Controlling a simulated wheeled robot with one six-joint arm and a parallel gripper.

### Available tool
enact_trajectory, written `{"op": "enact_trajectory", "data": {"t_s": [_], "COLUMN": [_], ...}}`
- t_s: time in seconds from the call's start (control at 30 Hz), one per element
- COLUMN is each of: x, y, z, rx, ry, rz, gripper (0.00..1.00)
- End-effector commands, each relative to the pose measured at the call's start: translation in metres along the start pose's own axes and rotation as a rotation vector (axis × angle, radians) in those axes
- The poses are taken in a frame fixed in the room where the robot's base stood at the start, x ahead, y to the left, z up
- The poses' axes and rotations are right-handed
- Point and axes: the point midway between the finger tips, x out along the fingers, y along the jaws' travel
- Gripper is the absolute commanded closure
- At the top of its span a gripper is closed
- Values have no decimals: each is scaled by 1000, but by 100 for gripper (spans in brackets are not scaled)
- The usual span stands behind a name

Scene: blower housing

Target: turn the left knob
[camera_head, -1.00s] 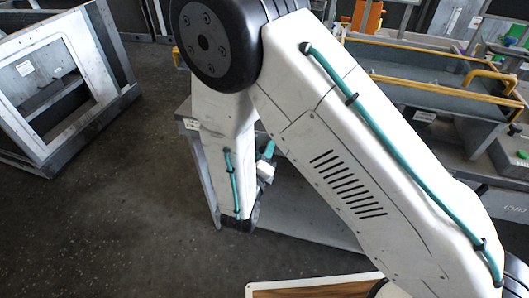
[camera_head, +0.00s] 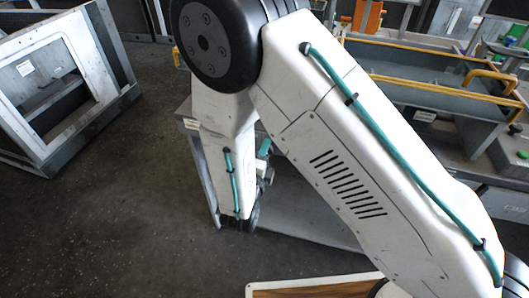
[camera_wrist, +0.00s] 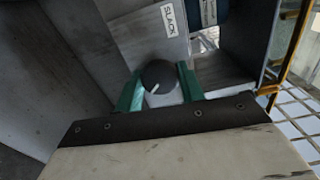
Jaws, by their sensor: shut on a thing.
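In the wrist view, a dark round knob (camera_wrist: 158,76) with a white pointer line stands on a grey panel. It is the only knob I see there. My gripper (camera_wrist: 159,84) has one teal finger on each side of the knob and is shut on it. The white pointer line slants toward the upper right. A white label (camera_wrist: 170,18) reading "SLACK" sits on the panel beyond the knob. In the head view, my arm hides the knob and most of the gripper.
In the head view, a grey metal frame (camera_head: 20,100) stands on the floor at left. A grey housing with yellow rails (camera_head: 440,85) is at right, behind my arm. A wood-topped board (camera_head: 310,290) lies at the bottom. The dark floor at lower left is clear.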

Motion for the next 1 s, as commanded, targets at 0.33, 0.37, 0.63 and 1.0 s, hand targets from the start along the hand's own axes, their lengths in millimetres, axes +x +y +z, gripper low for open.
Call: {"op": "enact_trajectory", "data": {"t_s": [0.33,0.37,0.63,1.0], "x": [-1,-1,0,-44], "y": [1,1,0,0], "z": [1,1,0,2], "rx": [-2,-2,-1,-2], "ry": [-4,-4,0,-6], "rz": [2,2,1,1], "gripper": [59,50,40,40]}}
